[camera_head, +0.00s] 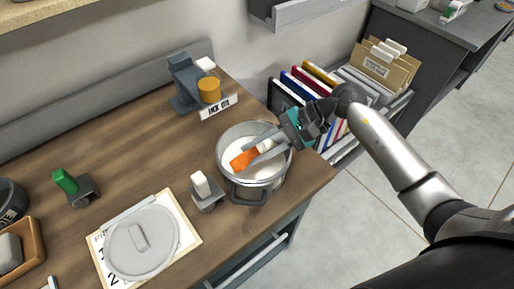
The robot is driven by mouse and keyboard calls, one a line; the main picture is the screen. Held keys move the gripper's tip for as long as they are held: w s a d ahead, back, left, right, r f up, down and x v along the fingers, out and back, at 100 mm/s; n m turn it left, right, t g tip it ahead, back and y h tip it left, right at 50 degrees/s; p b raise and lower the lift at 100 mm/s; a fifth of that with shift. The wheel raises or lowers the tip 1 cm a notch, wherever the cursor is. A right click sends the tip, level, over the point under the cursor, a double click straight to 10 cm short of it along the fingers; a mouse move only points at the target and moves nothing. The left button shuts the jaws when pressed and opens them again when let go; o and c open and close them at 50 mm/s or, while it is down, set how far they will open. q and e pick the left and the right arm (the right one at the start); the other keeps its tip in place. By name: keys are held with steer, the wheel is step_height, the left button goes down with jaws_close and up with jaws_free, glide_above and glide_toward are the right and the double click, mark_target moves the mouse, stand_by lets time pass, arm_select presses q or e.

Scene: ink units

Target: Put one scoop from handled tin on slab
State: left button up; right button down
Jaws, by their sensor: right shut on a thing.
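The handled tin (224,146) is an open grey metal pot with a pale inside, standing near the right edge of the wooden desk. A dark handle shows at its front. My right gripper (262,149) reaches into its mouth from the right. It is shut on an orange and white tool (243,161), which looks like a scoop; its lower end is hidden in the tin. I cannot tell whether it carries anything. I cannot make out for sure which thing is the slab. A round grey lid-like disc (155,255) with a grip lies on a printed sheet. My left gripper is out of view.
A small block with a white top (202,188) stands close left of the tin. Behind are a grey stand with an amber jar (209,90) and an "INK OIL" sign (219,107). A green-handled stamp (66,181) stands left. Files (318,88) stand beyond the desk's right edge.

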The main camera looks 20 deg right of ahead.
step_height(320, 180, up, 11)
steer(key=p, duration=0.4)
steer(key=shift+p, duration=0.4)
stand_by(0.5)
